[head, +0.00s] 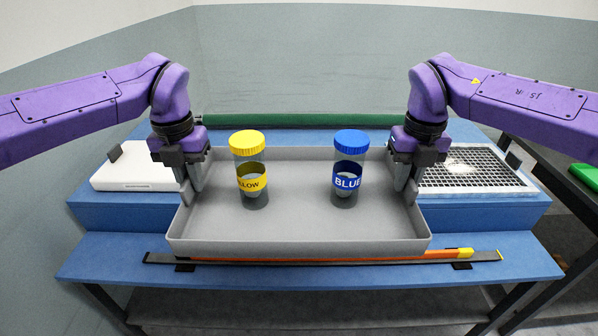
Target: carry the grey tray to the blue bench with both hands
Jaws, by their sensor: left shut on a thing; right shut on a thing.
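The grey tray (300,244) is in the middle of the head view, over the blue bench (100,258). I cannot tell whether it rests on the bench or hangs just above it. It looks level. A clear jar with a yellow lid and yellow label (248,168) stands upright in its left half. A clear jar with a blue lid and blue label (348,167) stands upright in its right half. My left gripper (192,182) is shut on the tray's left wall. My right gripper (405,182) is shut on the tray's right wall.
A white box (130,170) lies on the bench's upper step at left, a black mesh panel (470,172) at right. An orange and black bar (330,258) runs along the front step. A dark table with a green item (586,177) stands at far right.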

